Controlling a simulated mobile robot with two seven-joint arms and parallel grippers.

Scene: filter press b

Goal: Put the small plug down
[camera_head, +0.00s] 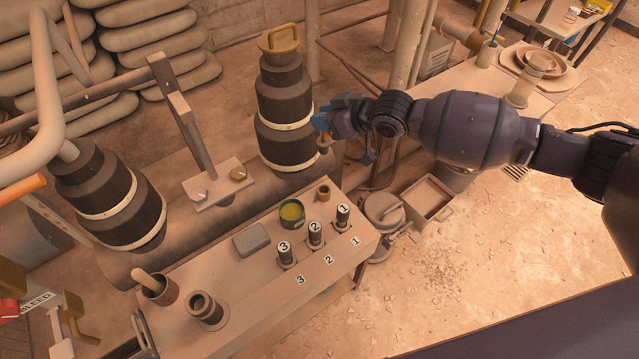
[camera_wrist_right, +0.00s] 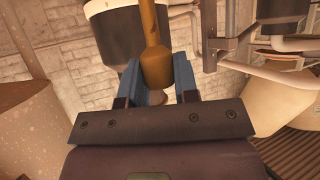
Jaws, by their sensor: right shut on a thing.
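My right gripper (camera_head: 322,122) is at the end of the arm that comes in from the right. Its blue fingers are shut on the small plug (camera_wrist_right: 155,58), an ochre-brown piece with a narrow neck and a wider body. In the head view only a small brown part of the plug (camera_head: 324,142) shows below the fingers. The gripper holds it in the air beside the tall dark banded cylinder (camera_head: 282,100), above and behind the wooden bench (camera_head: 250,290). The lower end of the plug is partly hidden by the fingers. My left gripper is out of view.
The bench carries dark upright pieces numbered 1, 2 and 3 (camera_head: 315,234), a green tin (camera_head: 291,214), a small brown cup (camera_head: 323,192), a grey block (camera_head: 251,240), a pot with a handle (camera_head: 160,292) and a flanged ring (camera_head: 207,309). The bench's front strip is mostly clear.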

